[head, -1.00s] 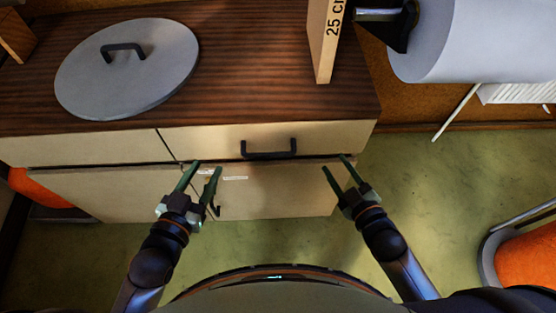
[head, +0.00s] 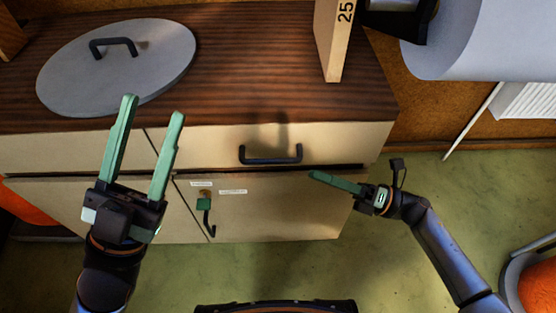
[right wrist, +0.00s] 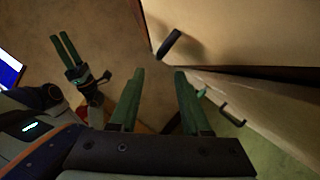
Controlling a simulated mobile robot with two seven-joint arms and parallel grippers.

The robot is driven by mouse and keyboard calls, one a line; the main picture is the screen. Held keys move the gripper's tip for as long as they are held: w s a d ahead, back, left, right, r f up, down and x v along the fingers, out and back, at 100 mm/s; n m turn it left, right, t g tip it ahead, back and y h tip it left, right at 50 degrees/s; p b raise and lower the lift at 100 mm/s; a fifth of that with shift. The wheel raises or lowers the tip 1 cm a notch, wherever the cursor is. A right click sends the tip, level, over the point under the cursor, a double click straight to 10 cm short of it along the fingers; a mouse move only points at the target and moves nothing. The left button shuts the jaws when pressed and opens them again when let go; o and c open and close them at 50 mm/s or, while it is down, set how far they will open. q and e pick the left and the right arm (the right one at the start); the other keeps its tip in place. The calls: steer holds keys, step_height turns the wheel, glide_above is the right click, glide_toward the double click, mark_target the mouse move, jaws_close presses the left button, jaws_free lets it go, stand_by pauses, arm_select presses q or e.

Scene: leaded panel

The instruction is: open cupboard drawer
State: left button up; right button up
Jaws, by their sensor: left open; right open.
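The cupboard (head: 290,100) has a dark wood-grain top and pale fronts. Its right drawer (head: 340,143) looks shut, about flush with the left drawer front. The drawer's black bar handle (head: 270,159) is also in the right wrist view (right wrist: 168,44), ahead of the fingers. My right gripper (head: 312,176) is open and empty, just below and right of the handle, apart from it; its fingers are spread in the right wrist view (right wrist: 160,74). My left gripper (head: 153,106) is open and empty, raised in front of the left drawer, and shows in the right wrist view (right wrist: 63,38).
A grey round lid (head: 150,60) with a handle lies on the top. An upright board (head: 331,50) marked 25 stands there too. A large pale roll (head: 480,40) hangs upper right; an orange-seated chair (head: 538,285) stands lower right.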

mark_target(278, 159)
steer(key=x, duration=1)
steer(key=shift+a, duration=0.1)
jaws_close()
stand_by(1.1)
